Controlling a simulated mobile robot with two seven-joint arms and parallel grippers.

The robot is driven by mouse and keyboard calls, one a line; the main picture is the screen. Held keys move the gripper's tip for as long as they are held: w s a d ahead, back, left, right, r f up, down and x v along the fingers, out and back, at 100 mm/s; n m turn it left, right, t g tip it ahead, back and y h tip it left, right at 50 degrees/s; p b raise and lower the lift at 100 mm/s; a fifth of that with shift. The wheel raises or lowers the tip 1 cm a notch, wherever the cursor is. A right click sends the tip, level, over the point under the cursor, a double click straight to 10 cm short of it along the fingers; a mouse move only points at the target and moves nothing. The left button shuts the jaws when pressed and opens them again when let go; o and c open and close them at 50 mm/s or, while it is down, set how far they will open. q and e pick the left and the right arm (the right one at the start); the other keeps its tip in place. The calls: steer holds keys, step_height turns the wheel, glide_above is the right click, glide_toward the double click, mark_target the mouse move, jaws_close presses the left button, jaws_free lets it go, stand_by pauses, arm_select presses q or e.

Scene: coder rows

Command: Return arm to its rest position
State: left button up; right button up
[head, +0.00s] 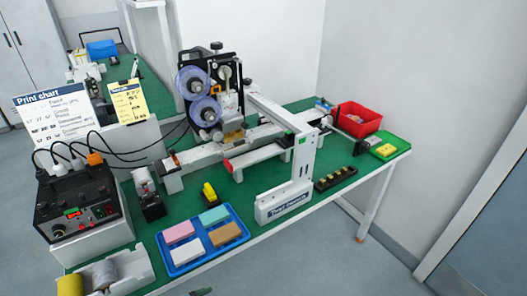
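Neither of my grippers can be made out in the head view, and no arm of mine is clearly visible. A small dark green shape (201,292) shows at the bottom edge, mostly cut off, and I cannot tell what it is. The green-topped workbench (240,193) fills the middle. On it stands a coder machine (228,82) with two pale purple reels. A white upright frame (303,155) stands in front of the machine's right part.
A blue tray (206,263) with several coloured blocks lies at the front. A black control box (78,208) with cables is left. A red bin (357,119) and green tray (396,147) are at the right end. Floor is clear right of the bench.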

arm_select(q)
steer(key=s+a+f+n+t+y, duration=0.1)
steer(key=s+a+n, duration=0.3)
steer(key=s, duration=0.2)
steer(key=s+a+f+n+t+y, duration=0.1)
steer(key=s+a+f+n+y, duration=0.1)
steer(key=s+a+n, duration=0.2)
steer(key=s+n, duration=0.1)
steer(key=s, duration=0.2)
steer(key=shift+f+y, duration=0.25)
steer(key=shift+y, duration=0.05)
steer(key=shift+c, duration=0.5)
stand_by(0.3)
